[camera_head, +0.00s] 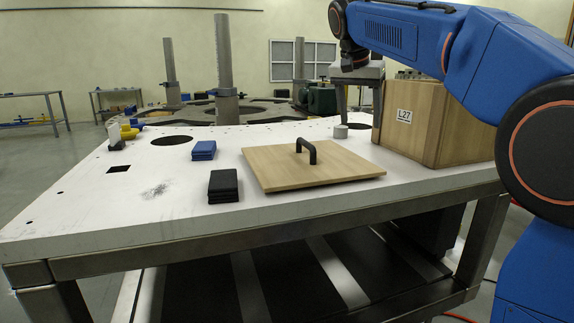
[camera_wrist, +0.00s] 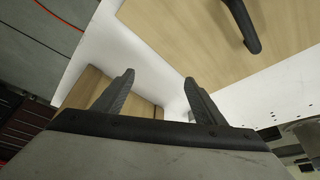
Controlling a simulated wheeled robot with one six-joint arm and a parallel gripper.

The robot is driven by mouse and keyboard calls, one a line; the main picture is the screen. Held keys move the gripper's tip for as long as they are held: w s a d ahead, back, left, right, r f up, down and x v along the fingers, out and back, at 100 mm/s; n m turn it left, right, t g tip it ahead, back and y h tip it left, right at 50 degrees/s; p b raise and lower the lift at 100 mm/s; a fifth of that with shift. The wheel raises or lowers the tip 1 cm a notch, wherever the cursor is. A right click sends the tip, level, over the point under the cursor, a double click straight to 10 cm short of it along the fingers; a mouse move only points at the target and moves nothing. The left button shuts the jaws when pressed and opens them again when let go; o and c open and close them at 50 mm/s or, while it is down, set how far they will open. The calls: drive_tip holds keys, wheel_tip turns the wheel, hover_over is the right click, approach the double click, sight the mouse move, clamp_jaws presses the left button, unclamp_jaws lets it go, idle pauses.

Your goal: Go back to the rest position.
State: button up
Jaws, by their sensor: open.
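My gripper (camera_head: 359,112) is in the back right part of the head view, low over the white plate, beside the left side of a wooden box labelled L27 (camera_head: 455,130). Its two fingers stand apart with nothing visible between them. In the wrist view my gripper (camera_wrist: 160,82) also shows its two dark fingers spread and empty. A flat wooden board with a black handle (camera_head: 285,173) lies on the plate, in front of and left of my gripper. The board (camera_wrist: 190,30) fills the upper right of the wrist view.
A small grey cylinder (camera_head: 340,131) stands close to the left finger. A blue stack (camera_head: 204,150) and a black stack (camera_head: 223,186) lie left of the board. The white plate (camera_head: 100,205) has holes and free room at left. Metal posts (camera_head: 224,60) stand behind.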

drive_tip(key=s+d+f+n+y, duration=0.15)
drive_tip(key=s+d+f, duration=0.35)
drive_tip(key=s, duration=0.5)
drive_tip(key=s+d+f+n, duration=0.2)
drive_tip(key=s+f+n, duration=0.1)
drive_tip(key=s+f, duration=0.55)
drive_tip(key=s+d+f+n+t+y, duration=0.1)
drive_tip(key=s+d+f+n, duration=0.1)
drive_tip(key=s+f, duration=1.8)
drive_tip(key=shift+s+f, duration=0.2)
drive_tip(key=shift+f, duration=0.05)
drive_tip(key=shift+s+d+r+n, duration=0.1)
drive_tip(key=shift+r+n, duration=0.05)
drive_tip(key=shift+n, duration=0.1)
